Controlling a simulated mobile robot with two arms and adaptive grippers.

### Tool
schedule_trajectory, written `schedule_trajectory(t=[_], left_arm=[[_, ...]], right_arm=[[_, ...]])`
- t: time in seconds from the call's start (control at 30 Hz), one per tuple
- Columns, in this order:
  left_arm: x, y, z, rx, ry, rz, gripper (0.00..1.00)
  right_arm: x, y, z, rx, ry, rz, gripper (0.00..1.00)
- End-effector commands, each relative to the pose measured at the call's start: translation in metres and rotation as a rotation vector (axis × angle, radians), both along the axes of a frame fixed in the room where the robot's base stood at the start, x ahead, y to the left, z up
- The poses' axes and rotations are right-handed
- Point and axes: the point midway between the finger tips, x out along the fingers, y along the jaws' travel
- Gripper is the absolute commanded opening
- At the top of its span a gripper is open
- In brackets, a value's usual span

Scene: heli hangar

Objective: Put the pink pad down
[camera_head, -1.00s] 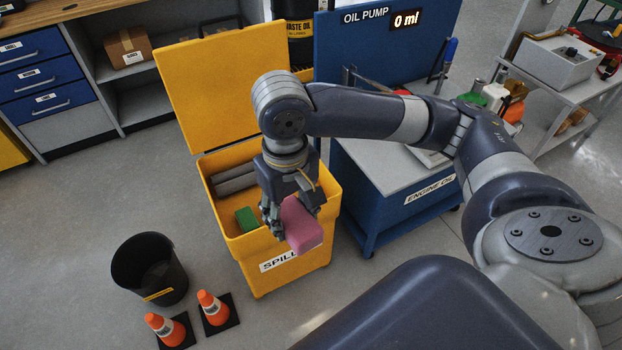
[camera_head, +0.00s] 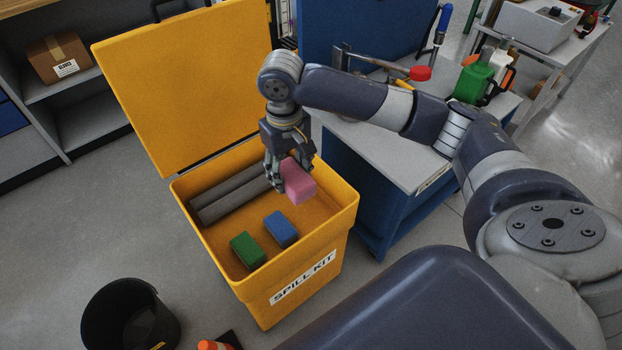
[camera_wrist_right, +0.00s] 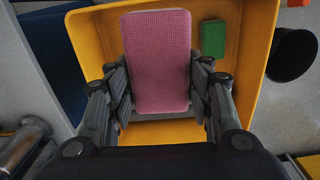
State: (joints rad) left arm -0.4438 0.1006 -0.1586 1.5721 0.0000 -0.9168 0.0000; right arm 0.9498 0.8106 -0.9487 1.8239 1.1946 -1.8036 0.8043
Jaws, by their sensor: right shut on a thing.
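The pink pad (camera_head: 299,184) is held in my right gripper (camera_head: 283,176), over the right part of the open yellow spill kit bin (camera_head: 350,212). In the right wrist view the pink pad (camera_wrist_right: 157,60) sits between the two fingers of my right gripper (camera_wrist_right: 160,95), with the bin's yellow inside around it. A green pad (camera_head: 247,249) and a blue pad (camera_head: 281,229) lie on the bin's floor, to the left and below the pink pad in the picture. I cannot tell how high the pink pad is above the floor. My left gripper is not in view.
Grey rolls (camera_head: 230,191) lie along the bin's back. The bin's yellow lid (camera_head: 180,80) stands open behind. A blue cart (camera_head: 395,215) with a grey top is close on the right. A black bucket (camera_head: 125,320) and an orange cone (camera_head: 213,345) stand on the floor at the lower left.

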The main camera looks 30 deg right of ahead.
Motion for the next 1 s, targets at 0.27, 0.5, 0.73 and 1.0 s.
schedule_trajectory(t=[0.27, 0.5, 0.73, 1.0], left_arm=[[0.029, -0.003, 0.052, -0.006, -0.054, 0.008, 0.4], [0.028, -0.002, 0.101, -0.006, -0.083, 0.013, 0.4], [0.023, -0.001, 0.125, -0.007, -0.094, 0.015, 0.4], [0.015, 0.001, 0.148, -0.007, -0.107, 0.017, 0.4]], right_arm=[[0.033, -0.039, -0.087, -0.002, 0.003, 0.016, 0.29], [0.049, -0.07, -0.137, -0.003, 0.001, 0.035, 0.29], [0.054, -0.082, -0.155, -0.004, 0.001, 0.045, 0.29], [0.054, -0.082, -0.193, -0.004, 0.003, 0.046, 0.29]])
